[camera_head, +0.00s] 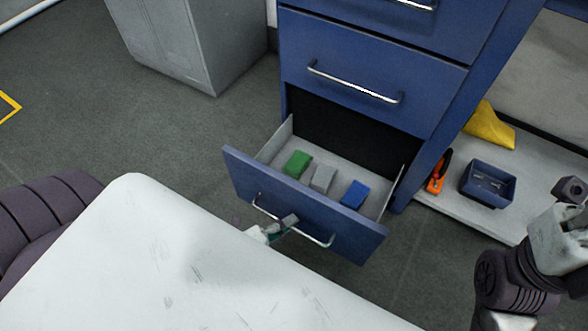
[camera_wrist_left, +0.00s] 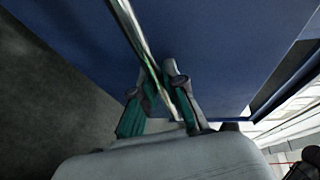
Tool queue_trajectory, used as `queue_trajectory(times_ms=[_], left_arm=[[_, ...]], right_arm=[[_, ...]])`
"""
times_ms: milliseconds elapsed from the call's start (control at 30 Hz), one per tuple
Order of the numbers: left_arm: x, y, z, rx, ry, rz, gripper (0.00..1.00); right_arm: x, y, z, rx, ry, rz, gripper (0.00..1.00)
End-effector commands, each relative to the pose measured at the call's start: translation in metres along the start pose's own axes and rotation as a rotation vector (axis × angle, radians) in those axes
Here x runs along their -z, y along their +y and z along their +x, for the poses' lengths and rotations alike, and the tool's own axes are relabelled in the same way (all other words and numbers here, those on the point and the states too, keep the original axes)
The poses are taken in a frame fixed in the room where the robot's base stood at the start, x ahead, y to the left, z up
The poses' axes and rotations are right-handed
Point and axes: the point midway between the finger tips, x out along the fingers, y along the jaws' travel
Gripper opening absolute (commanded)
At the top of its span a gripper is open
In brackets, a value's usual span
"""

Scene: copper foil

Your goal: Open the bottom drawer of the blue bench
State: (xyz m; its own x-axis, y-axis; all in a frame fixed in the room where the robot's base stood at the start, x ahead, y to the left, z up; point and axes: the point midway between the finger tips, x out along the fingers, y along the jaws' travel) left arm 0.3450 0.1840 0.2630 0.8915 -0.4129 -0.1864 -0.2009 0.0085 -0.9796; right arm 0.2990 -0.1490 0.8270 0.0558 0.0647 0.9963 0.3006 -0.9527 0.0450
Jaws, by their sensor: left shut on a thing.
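The bottom drawer (camera_head: 300,205) of the blue bench (camera_head: 375,58) is pulled out, and its inside shows. A green block (camera_head: 297,164), a grey block (camera_head: 322,179) and a blue block (camera_head: 355,194) lie in it. My left gripper (camera_head: 280,228) is shut on the drawer's metal bar handle (camera_head: 318,239). In the left wrist view the fingers (camera_wrist_left: 162,88) close around the handle (camera_wrist_left: 135,35), in front of the blue drawer face. My right arm shows at the right edge of the head view, but its fingertips are not clear.
The drawers above are shut. A grey cabinet (camera_head: 165,45) stands at the back left. On the low shelf (camera_head: 470,215) at the right are a dark blue bin (camera_head: 488,185), an orange tool (camera_head: 437,184) and a yellow cloth-like thing (camera_head: 490,127). Grey floor lies open at the left.

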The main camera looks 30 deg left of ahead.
Motion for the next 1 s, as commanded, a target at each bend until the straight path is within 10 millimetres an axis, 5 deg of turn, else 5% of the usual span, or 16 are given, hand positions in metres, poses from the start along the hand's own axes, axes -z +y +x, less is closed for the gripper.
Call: queue_trajectory(times_ms=[467,500,633,1000], left_arm=[[0.0022,0.0014,-0.0045,0.0,0.001,-0.001,0.0],[0.0022,0.0014,-0.0045,0.0,0.001,-0.001,0.17],[0.0021,0.0012,-0.0044,0.0,0.001,0.0,0.37],[0.0018,0.0015,-0.0097,-0.001,0.0,0.0,0.37]], right_arm=[[-0.0001,0.0,-0.0008,-0.002,-0.003,0.001,0.4],[-0.0001,-0.0001,-0.0008,-0.002,-0.003,0.001,0.4],[-0.0001,-0.0001,-0.0008,-0.002,-0.003,0.001,0.4],[0.0007,0.0002,-0.0009,0.0,-0.003,0.0,0.4]])
